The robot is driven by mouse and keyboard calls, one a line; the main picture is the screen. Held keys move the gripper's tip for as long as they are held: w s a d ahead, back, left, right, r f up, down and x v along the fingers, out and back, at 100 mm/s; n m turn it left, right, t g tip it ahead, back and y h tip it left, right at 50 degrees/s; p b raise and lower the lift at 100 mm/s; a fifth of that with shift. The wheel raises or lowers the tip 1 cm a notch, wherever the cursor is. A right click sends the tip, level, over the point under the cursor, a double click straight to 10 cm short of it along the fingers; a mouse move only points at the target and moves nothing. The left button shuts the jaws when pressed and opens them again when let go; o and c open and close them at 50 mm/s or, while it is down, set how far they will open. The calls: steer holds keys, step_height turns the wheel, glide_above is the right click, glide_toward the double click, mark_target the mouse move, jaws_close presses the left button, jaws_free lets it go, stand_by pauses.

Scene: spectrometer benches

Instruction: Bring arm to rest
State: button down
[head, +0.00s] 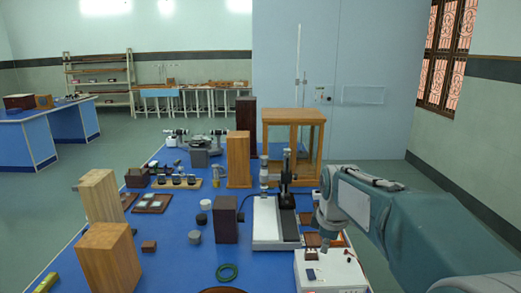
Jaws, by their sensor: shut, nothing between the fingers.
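My arm reaches in from the right edge of the head view, bent over the right side of the blue bench. My gripper (326,246) hangs at its end, pointing down, shut and empty. It appears just above or in front of a white box (335,275) with small dark parts on top. I cannot tell whether it touches the box. My arm hides part of the bench's right side.
Floor is clear at left.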

steer(key=s+m+t, duration=0.3)
steer(key=s+m, duration=1)
steer(key=s, duration=1.2)
